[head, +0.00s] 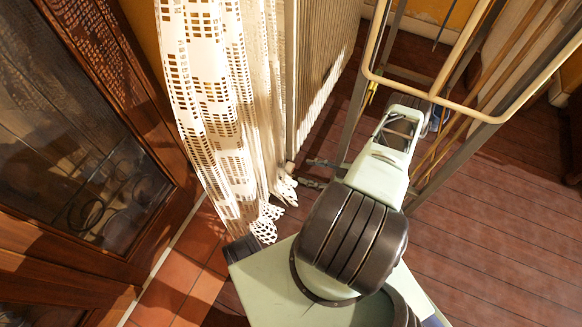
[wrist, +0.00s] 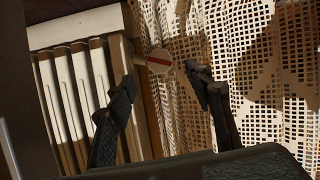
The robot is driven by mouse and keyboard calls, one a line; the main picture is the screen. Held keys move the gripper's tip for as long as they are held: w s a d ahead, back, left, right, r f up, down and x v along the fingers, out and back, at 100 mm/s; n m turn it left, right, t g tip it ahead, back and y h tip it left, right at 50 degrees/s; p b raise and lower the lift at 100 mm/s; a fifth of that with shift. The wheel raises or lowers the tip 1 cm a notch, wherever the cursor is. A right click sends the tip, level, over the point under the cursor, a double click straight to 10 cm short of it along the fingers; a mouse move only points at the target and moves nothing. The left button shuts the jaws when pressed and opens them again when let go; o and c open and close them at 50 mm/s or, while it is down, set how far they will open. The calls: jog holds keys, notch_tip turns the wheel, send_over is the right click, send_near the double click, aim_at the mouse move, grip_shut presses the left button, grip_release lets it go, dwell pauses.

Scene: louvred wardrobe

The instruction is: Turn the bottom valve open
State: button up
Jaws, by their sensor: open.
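The bottom valve (wrist: 159,62) shows in the wrist view as a small round pale knob with a red stripe across its face. It sits beside the end of the white radiator (wrist: 68,95). My gripper (wrist: 163,76) is open, with one dark finger on each side of the valve in the picture. I see no contact between the fingers and the knob, and the depth between them is hard to judge. In the head view my gripper (head: 307,173) is low, by the near lower end of the radiator (head: 325,60). The valve cannot be made out clearly there.
A white lace curtain (head: 215,100) hangs close to the left of my gripper and fills the right of the wrist view. A glass-fronted wooden cabinet (head: 125,95) stands at the left. A metal rack (head: 460,85) stands close on the right. Open floor (head: 500,240) lies at lower right.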

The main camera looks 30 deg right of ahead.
aim_at(292, 169)
jog(key=b+x, duration=0.1)
jog(key=x, duration=0.7)
jog(key=shift+d, duration=0.1)
jog(key=shift+s, duration=0.1)
jog(key=shift+c, duration=0.3)
jog(key=c, duration=1.1)
jog(key=shift+n+t+h, duration=0.7)
jog(key=shift+n+h, duration=0.1)
jog(key=shift+n, duration=0.7)
jog(key=o, duration=1.2)
jog(key=shift+c, duration=0.2)
